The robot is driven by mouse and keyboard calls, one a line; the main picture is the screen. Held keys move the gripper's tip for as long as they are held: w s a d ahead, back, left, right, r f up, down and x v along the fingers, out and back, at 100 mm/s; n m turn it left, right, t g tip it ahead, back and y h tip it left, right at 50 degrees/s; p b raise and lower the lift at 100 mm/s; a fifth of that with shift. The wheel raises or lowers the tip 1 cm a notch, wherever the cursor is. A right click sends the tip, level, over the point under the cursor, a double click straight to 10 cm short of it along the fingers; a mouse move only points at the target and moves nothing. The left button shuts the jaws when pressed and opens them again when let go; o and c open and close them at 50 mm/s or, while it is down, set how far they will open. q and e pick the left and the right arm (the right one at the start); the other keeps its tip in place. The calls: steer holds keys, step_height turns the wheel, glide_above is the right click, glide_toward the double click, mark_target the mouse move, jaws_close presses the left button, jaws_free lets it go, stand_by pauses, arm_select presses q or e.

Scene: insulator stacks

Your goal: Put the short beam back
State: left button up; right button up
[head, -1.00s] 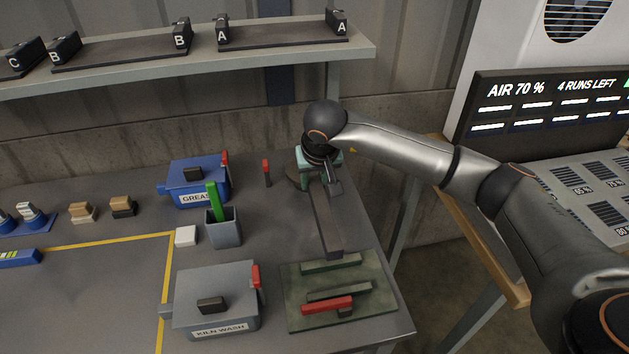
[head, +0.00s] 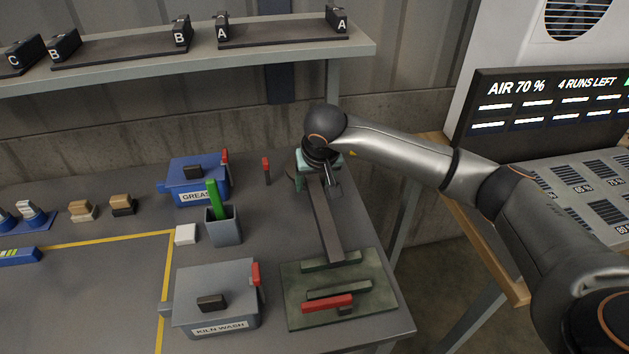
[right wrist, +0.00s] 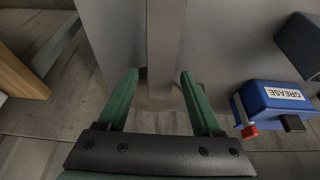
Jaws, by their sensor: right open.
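The short beam, a long dark grey bar (head: 325,222), runs from under my right gripper toward the front of the bench. Its near end is at the back edge of the green slotted board; whether it touches the board is unclear. My right gripper (head: 316,178) is over the beam's far end, mostly hidden by the wrist. In the right wrist view, the open green fingers (right wrist: 160,74) stand on either side of the beam (right wrist: 163,40), with gaps. My left gripper is not in view.
The green board (head: 295,312) holds a red-handled tool (head: 327,304). Left are a blue GREASE box (head: 180,184), a grey cup (head: 222,232) with a green handle and a KILN WASH box (head: 220,284). A shelf (head: 270,58) stands behind. The bench's right edge is close.

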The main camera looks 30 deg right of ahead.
mark_target(319, 201)
steer(key=shift+r, duration=0.25)
steer(key=shift+s+r, duration=0.1)
steer(key=shift+r, duration=0.2)
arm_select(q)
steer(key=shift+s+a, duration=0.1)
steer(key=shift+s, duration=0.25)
arm_select(e)
steer(key=v, duration=1.1)
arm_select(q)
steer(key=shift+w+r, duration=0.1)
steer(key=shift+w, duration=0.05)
arm_select(e)
steer(key=shift+s+r, duration=0.1)
steer(key=shift+r, duration=0.05)
